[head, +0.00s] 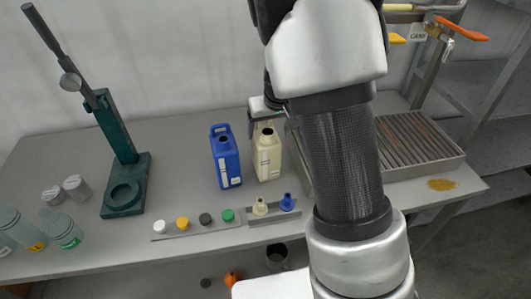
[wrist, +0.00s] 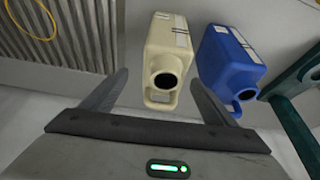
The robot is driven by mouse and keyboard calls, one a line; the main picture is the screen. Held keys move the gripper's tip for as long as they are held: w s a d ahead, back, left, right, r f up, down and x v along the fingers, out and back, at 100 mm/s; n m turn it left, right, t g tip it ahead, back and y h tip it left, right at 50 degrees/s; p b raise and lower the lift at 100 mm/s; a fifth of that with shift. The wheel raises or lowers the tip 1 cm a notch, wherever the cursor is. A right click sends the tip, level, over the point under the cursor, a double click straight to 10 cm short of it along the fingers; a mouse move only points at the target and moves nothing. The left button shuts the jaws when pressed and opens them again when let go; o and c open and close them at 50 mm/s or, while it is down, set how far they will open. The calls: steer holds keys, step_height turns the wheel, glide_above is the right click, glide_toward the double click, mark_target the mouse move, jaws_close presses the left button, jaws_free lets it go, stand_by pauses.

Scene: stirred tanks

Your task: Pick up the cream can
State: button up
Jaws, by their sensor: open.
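The cream can (head: 267,155) stands upright on the grey table, with its open mouth on top and a label on its side. In the wrist view the cream can (wrist: 167,62) lies between and beyond the two fingers of my gripper (wrist: 158,95), its dark mouth facing the camera. My gripper is open and I see no finger touching the can. In the head view my gripper (head: 266,119) is just above and behind the can, partly hidden by my arm.
A blue can (head: 226,160) stands close on the left of the cream can; it also shows in the wrist view (wrist: 229,65). Coloured caps (head: 205,218) and two small funnels lie in front. A green press (head: 124,180) stands left. A slatted rack (head: 412,146) is right.

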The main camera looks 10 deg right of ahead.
mark_target(266, 134)
steer(key=x, duration=0.5)
steer(key=shift+s+a, duration=0.2)
steer(key=shift+a, duration=0.1)
steer(key=c, duration=1.6)
